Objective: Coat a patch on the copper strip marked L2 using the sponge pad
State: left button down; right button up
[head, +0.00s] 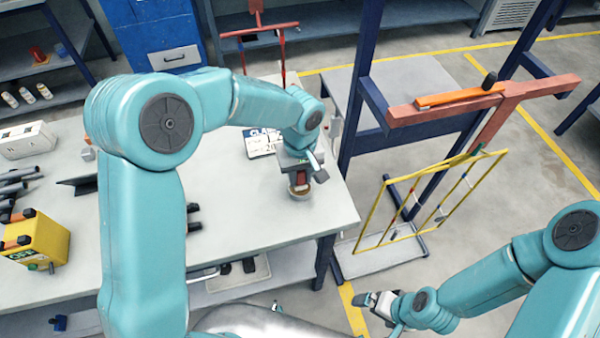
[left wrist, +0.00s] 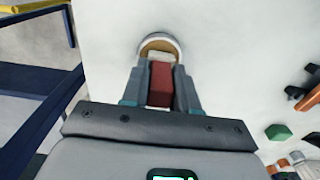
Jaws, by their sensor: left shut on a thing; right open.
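My left gripper (head: 299,172) is shut on the red handle of the sponge pad (left wrist: 161,84), over the white table. The pad's pale end is at a round, white-rimmed dish (left wrist: 146,41) with tan contents. Whether it touches the contents I cannot tell. In the head view the dish (head: 299,191) shows under the gripper. A yellow wire frame (head: 369,217) hangs tilted from a red bar at the right, with several thin strips inside. No L2 mark is legible, so I cannot tell which strip is L2. My right gripper (head: 372,299) is open, low in front of the frame.
A blue post (head: 360,85) stands between the table (head: 235,215) and the frame. The red bar (head: 440,112) carries an orange piece. A printed card (head: 262,143) stands behind the dish. A yellow box (head: 35,243) and dark tools are at the table's left. Table around the dish is mostly clear.

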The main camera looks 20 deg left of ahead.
pick_arm(q)
jog(key=shift+s+f+b, duration=0.1)
jog(key=shift+f+b, duration=0.45)
jog(key=shift+b, duration=0.1)
dwell(1.6)
notch_tip(320, 180, up, 2)
jog(key=shift+p, duration=0.7)
jog(key=shift+r+p, duration=1.5)
jog(key=shift+r, duration=1.15)
jog(key=shift+f, duration=0.1)
